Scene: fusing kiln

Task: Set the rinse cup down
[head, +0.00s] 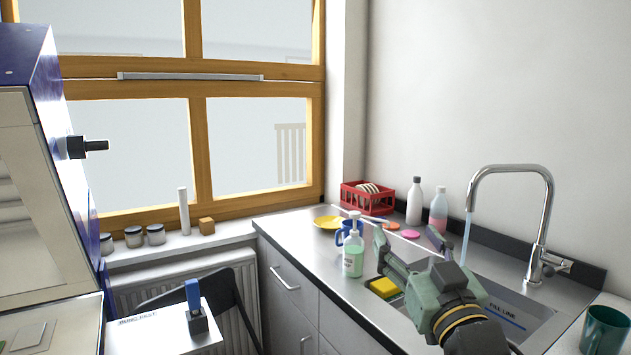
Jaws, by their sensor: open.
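Two cups are in view, and I cannot tell which is the rinse cup. A blue mug (345,236) stands on the steel counter (318,262), partly hidden behind a soap bottle. A dark green mug (604,331) stands at the lower right edge, cut off by the frame. My gripper (408,246) reaches over the sink's left part with its fingers apart. I see no cup between them. The gripper is to the right of the blue mug and apart from it in the picture. My wrist hides part of the sink (540,303).
A soap bottle (353,257) stands left of my gripper. A yellow sponge (383,287) lies below the gripper. Water runs from the tall faucet (546,215). A red rack (367,199), a yellow dish (328,223) and two bottles (414,202) stand behind. The front-left counter strip is clear.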

